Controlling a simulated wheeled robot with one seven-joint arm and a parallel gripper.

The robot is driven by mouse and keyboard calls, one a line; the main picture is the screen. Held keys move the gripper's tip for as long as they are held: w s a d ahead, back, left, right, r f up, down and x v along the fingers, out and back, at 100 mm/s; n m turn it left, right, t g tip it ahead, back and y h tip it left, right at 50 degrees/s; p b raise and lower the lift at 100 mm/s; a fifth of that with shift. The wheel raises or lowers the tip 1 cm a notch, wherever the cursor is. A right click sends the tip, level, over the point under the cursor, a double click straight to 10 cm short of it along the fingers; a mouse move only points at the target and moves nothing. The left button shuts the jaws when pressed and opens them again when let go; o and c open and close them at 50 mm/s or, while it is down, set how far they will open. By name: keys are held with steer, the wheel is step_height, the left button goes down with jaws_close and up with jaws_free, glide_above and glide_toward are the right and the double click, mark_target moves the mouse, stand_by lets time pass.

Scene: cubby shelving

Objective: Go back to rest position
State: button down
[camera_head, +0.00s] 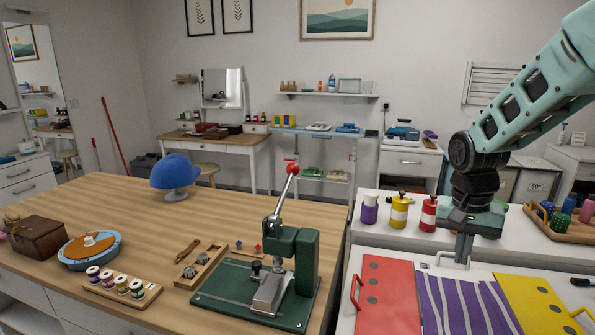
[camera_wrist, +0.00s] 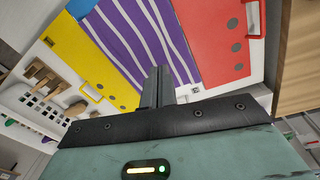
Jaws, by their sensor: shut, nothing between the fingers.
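My arm comes in from the upper right of the head view and bends down. My gripper (camera_head: 460,252) points down, shut and empty, just behind the coloured panels on the white unit. In the wrist view my gripper's fingers (camera_wrist: 157,85) are together, with nothing between them. Below them lie a red panel (camera_head: 388,299), a purple striped panel (camera_head: 465,305) and a yellow panel (camera_head: 538,303). The wrist view shows the red (camera_wrist: 212,40), purple (camera_wrist: 131,30) and yellow (camera_wrist: 80,57) panels too. I cannot tell whether the fingertips touch anything.
Purple (camera_head: 369,209), yellow (camera_head: 399,212) and red (camera_head: 428,213) bottles stand left of my gripper. A tray (camera_head: 558,230) of bottles is at the right. The wooden table (camera_head: 120,200) at left holds a green press (camera_head: 300,262) and a blue cap (camera_head: 174,172).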

steer(key=s+f+n+t+y, duration=0.1)
steer(key=s+n+t, duration=0.35)
steer(key=s, duration=0.95)
steer(key=s+a+r+n+g, duration=0.1)
steer(key=s+a+n+g, duration=0.1)
steer(key=s+a+n, duration=0.3)
steer(key=s+a+n+g, duration=0.2)
steer(key=s+a+n, duration=0.2)
steer(key=s+a, duration=0.4)
steer(key=a, duration=0.5)
steer(key=shift+a+r+n+y, duration=0.2)
steer(key=shift+r+n+y, duration=0.1)
steer(key=shift+r+n, duration=0.05)
steer(key=shift+g, duration=0.25)
